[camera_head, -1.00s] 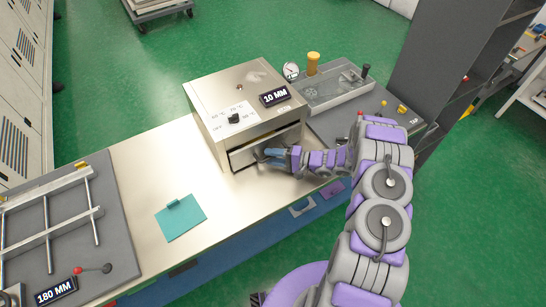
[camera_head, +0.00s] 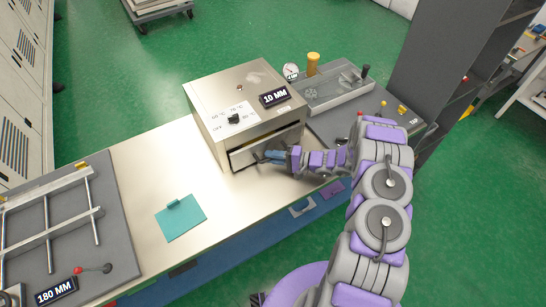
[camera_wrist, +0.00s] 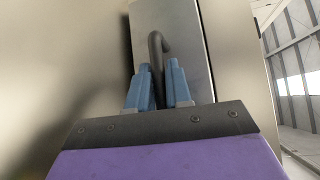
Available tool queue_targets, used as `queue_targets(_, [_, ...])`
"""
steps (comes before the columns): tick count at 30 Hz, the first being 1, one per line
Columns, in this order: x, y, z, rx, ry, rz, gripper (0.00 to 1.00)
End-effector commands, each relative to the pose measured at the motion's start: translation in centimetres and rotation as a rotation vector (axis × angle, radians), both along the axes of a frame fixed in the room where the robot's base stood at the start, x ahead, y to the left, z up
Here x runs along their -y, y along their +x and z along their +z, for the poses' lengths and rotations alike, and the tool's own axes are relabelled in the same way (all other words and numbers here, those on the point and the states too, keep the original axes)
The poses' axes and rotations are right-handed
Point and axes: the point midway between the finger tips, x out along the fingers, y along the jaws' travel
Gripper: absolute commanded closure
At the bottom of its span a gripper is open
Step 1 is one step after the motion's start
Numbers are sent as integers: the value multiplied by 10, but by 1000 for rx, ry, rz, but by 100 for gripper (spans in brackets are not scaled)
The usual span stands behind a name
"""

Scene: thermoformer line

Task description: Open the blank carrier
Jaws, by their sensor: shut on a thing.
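The blank carrier appears as a drawer-like metal front (camera_head: 242,158) low in the opening of a steel box oven (camera_head: 215,112); its front panel also fills the middle of the wrist view (camera_wrist: 187,45). A dark bent bar handle (camera_wrist: 156,48) stands out from that panel. My gripper (camera_head: 266,157) is at the box opening, its blue fingers shut on the handle. In the wrist view, the gripper (camera_wrist: 160,80) has one finger on each side of the bar. The carrier's inside is hidden.
A teal plate with a small tab (camera_head: 181,217) lies on the bench, left of the box. A dark cabinet (camera_head: 440,60) stands right. Bench between box and frame is mostly clear.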

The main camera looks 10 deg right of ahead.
Motion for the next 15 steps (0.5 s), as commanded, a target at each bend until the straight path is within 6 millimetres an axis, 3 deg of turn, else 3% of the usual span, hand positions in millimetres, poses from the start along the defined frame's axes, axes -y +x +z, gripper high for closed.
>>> queue_targets(8, [6, -21, -2, -6, -1, -1, 100])
queue_targets(15, [22, -68, -2, -7, -1, -3, 100])
